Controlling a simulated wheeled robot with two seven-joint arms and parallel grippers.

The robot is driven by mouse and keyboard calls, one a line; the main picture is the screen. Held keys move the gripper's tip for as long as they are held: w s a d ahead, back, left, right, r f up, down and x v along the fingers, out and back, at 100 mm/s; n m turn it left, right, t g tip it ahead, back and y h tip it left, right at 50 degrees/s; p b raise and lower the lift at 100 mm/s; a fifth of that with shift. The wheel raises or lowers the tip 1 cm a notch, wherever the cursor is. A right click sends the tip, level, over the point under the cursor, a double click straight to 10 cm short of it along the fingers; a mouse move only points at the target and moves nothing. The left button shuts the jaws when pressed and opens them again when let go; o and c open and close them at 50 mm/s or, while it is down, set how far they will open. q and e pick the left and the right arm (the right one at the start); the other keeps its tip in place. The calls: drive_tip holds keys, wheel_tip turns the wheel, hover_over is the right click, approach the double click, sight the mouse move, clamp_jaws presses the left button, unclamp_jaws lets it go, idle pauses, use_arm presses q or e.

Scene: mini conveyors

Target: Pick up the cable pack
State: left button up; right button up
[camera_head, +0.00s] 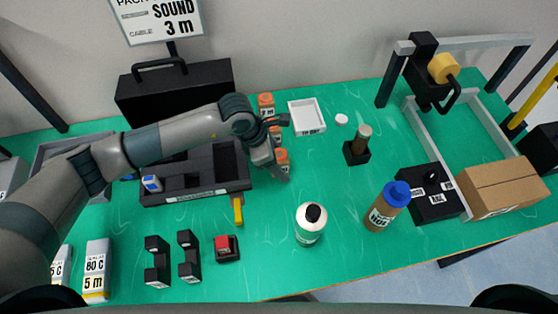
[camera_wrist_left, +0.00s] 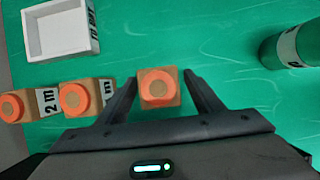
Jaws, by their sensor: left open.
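Several small tan packs with orange round tops stand in a row beside the black tray: a far one (camera_head: 266,100), a middle one and a near one (camera_head: 282,157). The wrist view shows the same row, with a left pack labelled 2 m (camera_wrist_left: 40,103), a middle pack (camera_wrist_left: 80,97) and a right pack (camera_wrist_left: 159,88). My left gripper (camera_wrist_left: 159,78) is open, one finger on each side of the right pack, not visibly closed on it. In the head view the gripper (camera_head: 281,176) partly hides the row. A sign (camera_head: 160,18) reads SOUND 3 m. My right gripper is not in view.
A black divided tray (camera_head: 195,194) is to the left under my arm. A white bottle (camera_head: 311,226) and a blue-capped bottle (camera_head: 386,208) stand at the right front. White 5 m packs (camera_head: 96,270) stand front left.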

sight(280, 155)
use_arm(q)
drive_tip(key=c, duration=1.2)
drive_tip(key=shift+r, duration=0.15)
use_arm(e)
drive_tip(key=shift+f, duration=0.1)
